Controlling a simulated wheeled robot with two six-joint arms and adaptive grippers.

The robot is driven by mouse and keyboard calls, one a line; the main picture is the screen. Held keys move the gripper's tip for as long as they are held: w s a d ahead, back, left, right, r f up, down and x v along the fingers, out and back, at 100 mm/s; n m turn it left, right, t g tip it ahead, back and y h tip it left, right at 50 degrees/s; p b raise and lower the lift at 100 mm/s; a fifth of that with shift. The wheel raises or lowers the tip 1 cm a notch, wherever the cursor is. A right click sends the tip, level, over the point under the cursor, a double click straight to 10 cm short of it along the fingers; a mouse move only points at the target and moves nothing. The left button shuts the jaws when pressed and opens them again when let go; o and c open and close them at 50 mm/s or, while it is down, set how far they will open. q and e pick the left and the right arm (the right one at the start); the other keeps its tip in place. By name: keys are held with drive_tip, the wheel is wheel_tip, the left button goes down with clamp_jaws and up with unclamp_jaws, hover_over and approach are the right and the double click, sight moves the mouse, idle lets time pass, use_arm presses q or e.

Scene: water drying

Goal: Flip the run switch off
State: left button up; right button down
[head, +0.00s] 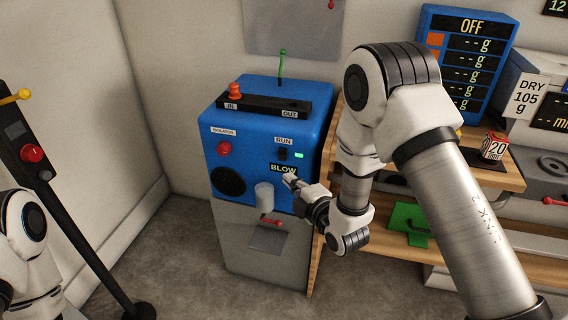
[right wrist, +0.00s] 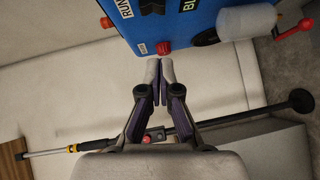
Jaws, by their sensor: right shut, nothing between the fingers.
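The run switch (head: 283,155) is a small black switch under the RUN label on the front of the blue machine (head: 262,125). A green light (head: 299,155) glows just right of it. My right gripper (head: 289,179) is shut and empty, in front of the panel by the BLOW display (head: 283,170), a little below the switch. In the right wrist view its fingertips (right wrist: 160,68) are together, and the panel with the RUN label (right wrist: 124,7) lies beyond them at the top edge. Whether they touch the panel is unclear. My left gripper is out of view.
A red isolator knob (head: 224,148) is on the panel's left. A grey cylinder (head: 264,196) and a red lever (head: 271,222) sit below. A wooden shelf (head: 490,175) stands to the right. A black post with a red button (head: 32,153) leans at left.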

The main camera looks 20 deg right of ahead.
sight(283, 154)
drive_tip(key=w, duration=0.3)
drive_tip(key=w+f, duration=0.1)
drive_tip(key=w, duration=0.2)
drive_tip(key=w+d, duration=0.1)
drive_tip(key=w, duration=0.2)
drive_tip(key=shift+f, duration=0.25)
